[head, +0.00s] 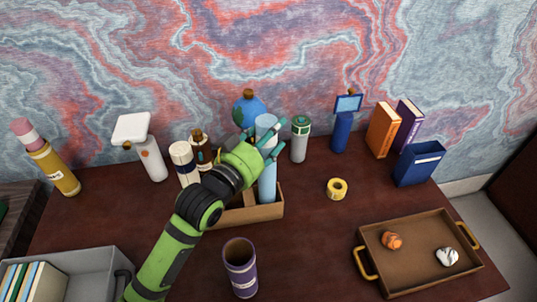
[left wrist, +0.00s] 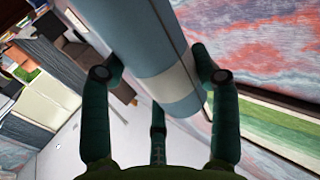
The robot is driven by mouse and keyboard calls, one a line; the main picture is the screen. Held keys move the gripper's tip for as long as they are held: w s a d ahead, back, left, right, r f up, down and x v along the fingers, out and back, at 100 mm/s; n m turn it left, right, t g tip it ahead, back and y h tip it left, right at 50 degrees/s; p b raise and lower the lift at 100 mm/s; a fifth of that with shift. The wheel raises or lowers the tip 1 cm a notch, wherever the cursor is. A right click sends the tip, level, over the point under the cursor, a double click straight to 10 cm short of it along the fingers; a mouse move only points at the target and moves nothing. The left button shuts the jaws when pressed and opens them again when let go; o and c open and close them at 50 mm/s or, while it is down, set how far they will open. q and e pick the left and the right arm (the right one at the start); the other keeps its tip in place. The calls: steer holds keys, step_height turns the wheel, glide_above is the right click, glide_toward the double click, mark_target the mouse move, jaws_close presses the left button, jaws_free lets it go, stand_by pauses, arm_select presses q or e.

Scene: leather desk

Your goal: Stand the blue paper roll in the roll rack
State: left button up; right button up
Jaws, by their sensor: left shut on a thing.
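The blue paper roll (head: 267,182) is a light blue cylinder standing nearly upright at the right part of the roll rack (head: 262,213), a low tan wooden box with a divider. The roll's lower end is hidden behind the rack's front wall, so I cannot tell if it touches the bottom. My left gripper (head: 271,145) is shut on the upper part of the roll. In the left wrist view, the roll (left wrist: 150,45) lies between the dark green fingers (left wrist: 160,76). My left arm covers the rack's left part. My right gripper is not in view.
A purple cup-like tube (head: 240,270) stands in front of the rack. Bottles (head: 184,165) stand to its left, a grey-green bottle (head: 300,140) and yellow tape (head: 337,188) to its right. A brown tray (head: 420,260) lies at right front. Desk between tube and tray is clear.

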mark_target(264, 155)
arm_select(q)
steer(key=f, duration=0.4)
steer(key=shift+w+f, duration=0.1)
steer(key=shift+w, duration=0.1)
steer(key=shift+f, duration=0.1)
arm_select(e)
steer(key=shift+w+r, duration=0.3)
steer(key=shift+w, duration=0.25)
arm_select(q)
steer(key=shift+f, duration=0.25)
steer(key=o, duration=1.7)
steer(key=shift+c, duration=0.2)
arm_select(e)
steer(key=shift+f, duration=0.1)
arm_select(q)
steer(key=shift+r, duration=0.1)
